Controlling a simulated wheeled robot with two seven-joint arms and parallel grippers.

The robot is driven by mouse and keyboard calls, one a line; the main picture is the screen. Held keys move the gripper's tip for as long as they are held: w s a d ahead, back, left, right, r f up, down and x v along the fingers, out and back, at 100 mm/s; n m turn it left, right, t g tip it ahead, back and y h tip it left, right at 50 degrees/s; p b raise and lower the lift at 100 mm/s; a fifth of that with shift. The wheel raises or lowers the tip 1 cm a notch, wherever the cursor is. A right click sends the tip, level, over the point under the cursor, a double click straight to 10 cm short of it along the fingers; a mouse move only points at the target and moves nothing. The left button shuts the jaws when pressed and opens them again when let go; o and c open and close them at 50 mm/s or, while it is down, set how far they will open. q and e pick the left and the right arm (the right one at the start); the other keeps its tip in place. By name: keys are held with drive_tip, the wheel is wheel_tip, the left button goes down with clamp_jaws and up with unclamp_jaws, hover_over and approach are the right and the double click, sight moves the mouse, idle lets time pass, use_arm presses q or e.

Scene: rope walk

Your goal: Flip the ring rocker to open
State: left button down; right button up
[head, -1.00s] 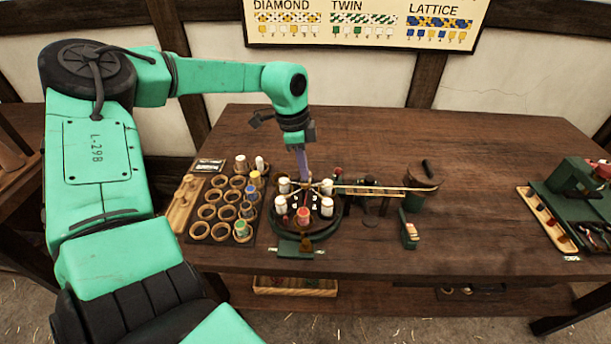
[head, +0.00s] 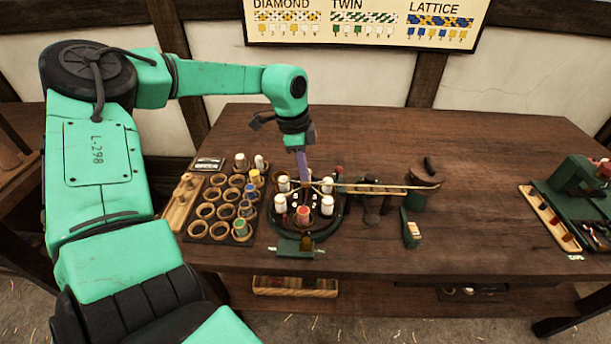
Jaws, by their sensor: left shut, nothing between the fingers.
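The round dark braiding ring (head: 322,232) stands on the bench, with several white bobbins and one red bobbin (head: 303,215) on it. A green block (head: 292,249) with a small brown tab (head: 306,243) sits at its front edge. I cannot tell for sure whether this tab is the ring rocker, or which way it is set. My left gripper (head: 306,181) points down over the ring's middle, behind the red bobbin. Its fingers are shut and empty; whether their tips touch anything is too small to tell. My right gripper is out of view.
The bench (head: 490,215) is clear farther right, up to a green tool stand (head: 575,188).

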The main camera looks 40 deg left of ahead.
use_arm(q)
drive_tip(key=shift+f+b, duration=0.35)
drive_tip(key=shift+f, duration=0.05)
wheel_tip(320, 180, up, 8)
drive_tip(key=p, duration=0.5)
idle(0.6)
